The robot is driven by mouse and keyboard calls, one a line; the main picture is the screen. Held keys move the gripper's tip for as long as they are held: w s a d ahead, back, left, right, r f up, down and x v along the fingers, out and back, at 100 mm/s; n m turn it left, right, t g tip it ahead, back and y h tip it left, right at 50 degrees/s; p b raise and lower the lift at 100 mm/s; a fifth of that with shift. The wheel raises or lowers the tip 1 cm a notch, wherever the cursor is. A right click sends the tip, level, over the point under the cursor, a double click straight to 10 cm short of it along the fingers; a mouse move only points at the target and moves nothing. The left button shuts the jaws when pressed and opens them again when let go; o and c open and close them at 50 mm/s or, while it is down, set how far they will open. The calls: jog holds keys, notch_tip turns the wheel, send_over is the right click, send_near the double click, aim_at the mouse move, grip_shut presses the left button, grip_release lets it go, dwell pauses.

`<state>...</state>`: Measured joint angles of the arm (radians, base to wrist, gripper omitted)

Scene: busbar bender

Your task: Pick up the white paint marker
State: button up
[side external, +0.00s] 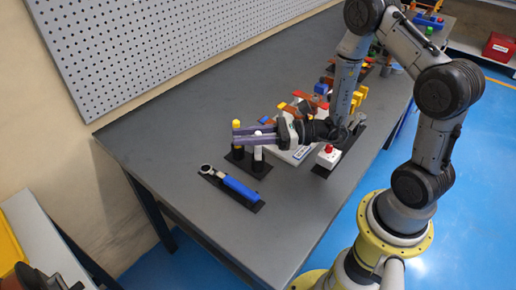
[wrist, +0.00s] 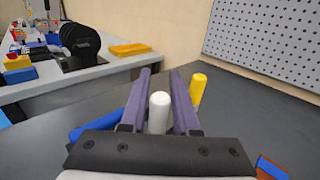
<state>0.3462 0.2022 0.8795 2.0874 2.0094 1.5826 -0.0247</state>
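The white paint marker (wrist: 159,110) stands upright between the two purple fingers of my gripper (wrist: 160,73) in the wrist view. Narrow gaps show beside it, so the fingers look open around it. In the side view my gripper (side external: 236,135) lies level, pointing left. The white marker (side external: 258,153) shows below the near finger, in a black holder (side external: 258,168) on the bench. Its middle is partly hidden by that finger.
A yellow marker (wrist: 198,88) stands just outside the right finger in the wrist view; it also shows in the side view (side external: 236,124). A blue-handled wrench (side external: 238,188) lies on a dark mat in front. A red-topped button box (side external: 328,156) is to the right. The bench's left part is clear.

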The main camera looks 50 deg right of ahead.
grip_shut()
jog(key=shift+r, duration=0.15)
